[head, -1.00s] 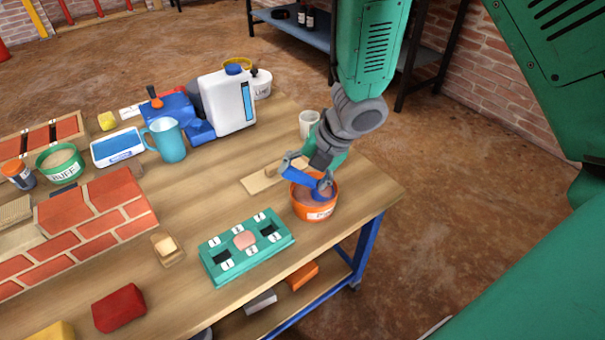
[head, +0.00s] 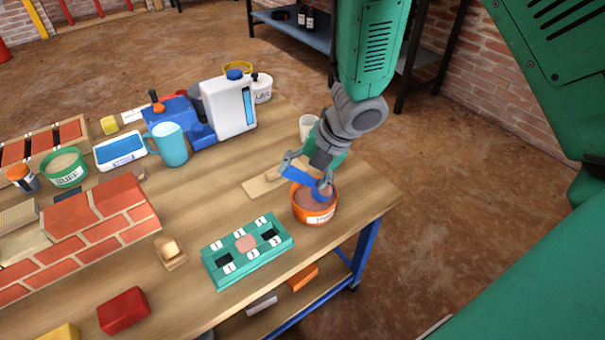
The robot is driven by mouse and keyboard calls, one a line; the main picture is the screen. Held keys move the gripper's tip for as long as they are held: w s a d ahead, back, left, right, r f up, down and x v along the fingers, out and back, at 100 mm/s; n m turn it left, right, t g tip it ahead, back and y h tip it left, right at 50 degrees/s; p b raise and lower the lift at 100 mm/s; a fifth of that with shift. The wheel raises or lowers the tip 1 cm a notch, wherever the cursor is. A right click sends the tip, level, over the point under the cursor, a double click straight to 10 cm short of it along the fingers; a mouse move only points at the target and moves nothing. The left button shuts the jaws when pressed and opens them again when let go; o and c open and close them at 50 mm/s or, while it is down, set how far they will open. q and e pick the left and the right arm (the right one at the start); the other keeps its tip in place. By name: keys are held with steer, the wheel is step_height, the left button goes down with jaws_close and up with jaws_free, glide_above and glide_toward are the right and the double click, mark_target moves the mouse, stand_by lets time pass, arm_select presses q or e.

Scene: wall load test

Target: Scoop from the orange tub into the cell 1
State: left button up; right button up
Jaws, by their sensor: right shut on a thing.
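The orange tub (head: 316,216) stands near the table's right front corner, with pinkish-brown material inside. My right gripper (head: 307,174) is just above it, shut on a blue scoop (head: 299,180). The scoop's handle slopes down to the right and its bowl end is at the tub's opening, partly hidden by the gripper. The teal tray (head: 248,262) with a row of cells lies left of the tub. Its middle cell holds pink material (head: 246,243); the two outer cells look dark and empty. The cell numbers are too small to read surely. My left gripper is not in view.
A wooden board (head: 262,184) lies behind the tub, with a pale cup (head: 307,126) farther back. A blue mug (head: 169,145), white jug (head: 230,108) and scale (head: 120,150) stand behind. A red block (head: 123,310) and brick panel (head: 100,225) lie left. Table between is clear.

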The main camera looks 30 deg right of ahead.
mark_target(296, 172)
steer(key=shift+r+p, duration=1.85)
steer(key=shift+r, duration=0.25)
steer(key=shift+f, duration=0.1)
steer(key=shift+s+p, duration=0.1)
steer(key=shift+p, duration=0.25)
steer(key=n+g+p, duration=0.1)
steer(key=p, duration=0.1)
steer(key=a+r+n+p, duration=0.1)
steer(key=n+p, duration=0.1)
steer(key=s+a+n+g+p, duration=0.1)
steer(key=n+p, duration=0.1)
steer(key=p, duration=0.1)
steer(key=shift+r+g+h, duration=0.2)
steer(key=shift+g+h, duration=0.1)
steer(key=shift+h, duration=0.1)
steer(key=shift+a+n, duration=0.2)
steer(key=shift+n, duration=0.3)
steer(key=shift+d+f, duration=0.25)
steer(key=shift+d, duration=0.2)
